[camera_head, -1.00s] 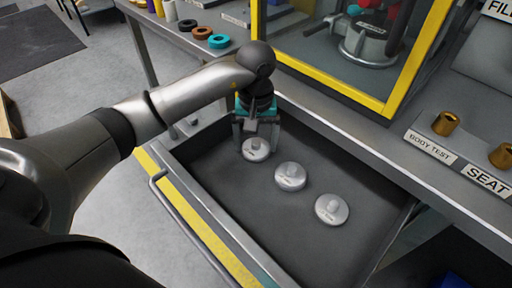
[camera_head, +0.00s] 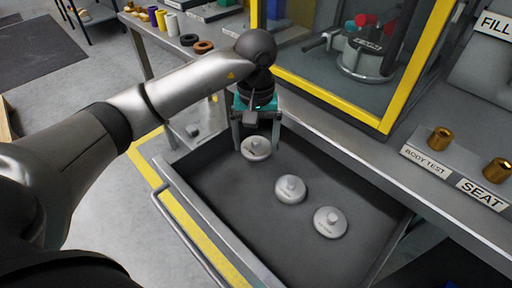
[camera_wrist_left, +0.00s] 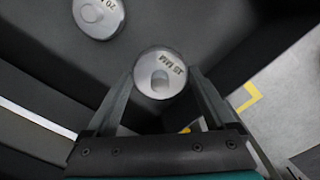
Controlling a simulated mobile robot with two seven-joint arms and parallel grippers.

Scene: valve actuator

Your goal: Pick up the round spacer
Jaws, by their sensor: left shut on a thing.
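Several round, pale metal spacers with a short knob on top are in the open grey drawer area. My left gripper (camera_head: 256,138) points down over the back left of the drawer and is shut on one round spacer (camera_head: 255,149). In the left wrist view this spacer (camera_wrist_left: 160,72) sits between the two fingers, with its printed label showing upside down. A second spacer (camera_head: 290,189) and a third spacer (camera_head: 330,222) lie in the drawer to the right. One of them shows at the top of the wrist view (camera_wrist_left: 98,17). My right gripper is not in view.
The drawer (camera_head: 205,205) has raised walls and a front handle bar (camera_head: 190,240). The bench edge and a yellow-framed enclosure (camera_head: 385,128) stand close behind the gripper. Brass fittings (camera_head: 439,139) are at the right.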

